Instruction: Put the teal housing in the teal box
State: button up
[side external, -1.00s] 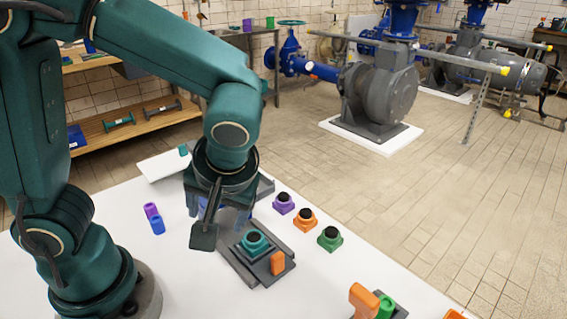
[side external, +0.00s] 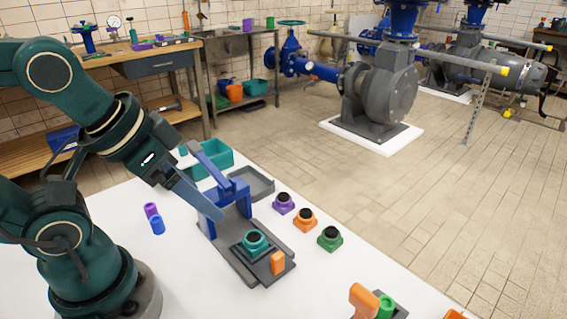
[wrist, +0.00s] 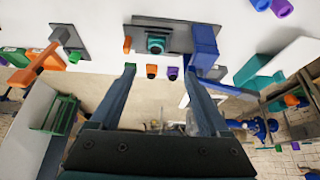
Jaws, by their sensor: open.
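The teal housing (side external: 256,241), with a dark round opening, sits upright on a grey fixture plate (side external: 282,271) beside a blue upright clamp (side external: 237,198). It also shows in the wrist view (wrist: 156,45). The teal box (side external: 217,158) stands behind the clamp at the table's far edge; part of it is hidden by my arm and gripper. It appears at the right of the wrist view (wrist: 257,73). My gripper (side external: 225,199) is open and empty, its long fingers spread and pointing toward the fixture. In the wrist view its fingertips (wrist: 160,69) are apart from the housing.
A shallow grey tray (side external: 252,184) lies beside the teal box. Purple (side external: 283,204), orange (side external: 305,220) and green (side external: 330,239) housings stand in a row right of the fixture.

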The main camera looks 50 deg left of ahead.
jog(key=n+g+y, duration=0.2)
jog(key=n+y, duration=0.1)
jog(key=n, duration=0.7)
send_over(254, 236)
jog(key=s, duration=0.2)
jog(key=f, duration=0.4)
jog(key=shift+w+a+f, duration=0.1)
jog(key=shift+w+a, duration=0.1)
jog(key=shift+w, duration=0.05)
jog(key=d+f, duration=0.1)
jog(key=d+f+m, duration=0.1)
jog(key=f, duration=0.1)
jog(key=shift+s, duration=0.1)
jog(key=shift+f, duration=0.25)
jog(key=shift+x, duration=2.35)
jog(key=shift+s, duration=0.1)
